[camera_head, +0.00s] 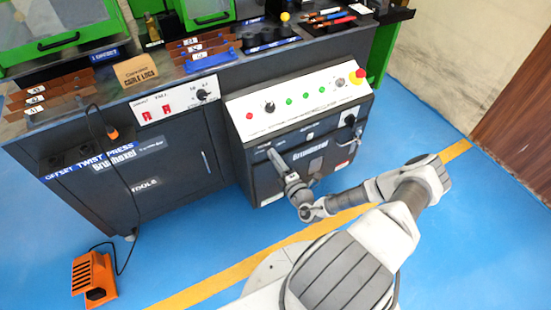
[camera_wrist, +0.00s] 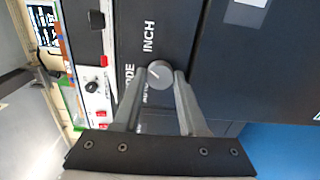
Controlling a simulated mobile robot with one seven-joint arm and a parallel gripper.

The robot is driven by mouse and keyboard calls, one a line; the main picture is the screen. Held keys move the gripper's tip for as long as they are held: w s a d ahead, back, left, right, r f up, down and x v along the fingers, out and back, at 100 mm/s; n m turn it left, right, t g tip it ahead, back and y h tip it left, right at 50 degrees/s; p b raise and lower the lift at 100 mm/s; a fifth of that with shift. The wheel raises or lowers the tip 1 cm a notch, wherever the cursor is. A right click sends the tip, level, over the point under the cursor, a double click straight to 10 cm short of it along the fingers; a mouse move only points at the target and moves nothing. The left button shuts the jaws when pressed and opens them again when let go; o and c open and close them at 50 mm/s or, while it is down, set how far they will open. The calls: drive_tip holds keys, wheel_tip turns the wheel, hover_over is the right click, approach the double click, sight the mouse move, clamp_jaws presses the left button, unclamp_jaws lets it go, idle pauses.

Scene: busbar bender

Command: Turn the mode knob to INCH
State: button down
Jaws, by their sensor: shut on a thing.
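The mode knob (camera_wrist: 158,75) is a round grey knob with a pale line across its face, on a dark panel (camera_wrist: 160,20) in the wrist view. The line looks slanted, but I cannot tell exactly which label it points at. The INCH label (camera_wrist: 149,37) is above the knob in that view, and a partly covered AUTO label is at its lower left. My gripper (camera_wrist: 160,72) has one finger on each side of the knob and is shut on it. In the head view my gripper (camera_head: 272,154) reaches the front of the dark cabinet; the knob is hidden there.
The cabinet's sloped white panel (camera_head: 300,106) carries several lights and a red emergency stop (camera_head: 357,76). The offset twist press (camera_head: 105,165) stands at the left. An orange foot pedal (camera_head: 94,279) with a cable lies on the blue floor. Open floor is at the right.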

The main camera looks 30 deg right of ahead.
drive_tip(key=shift+m, duration=0.7)
drive_tip(key=shift+a, duration=0.1)
drive_tip(key=shift+c, duration=2.3)
unclamp_jaws()
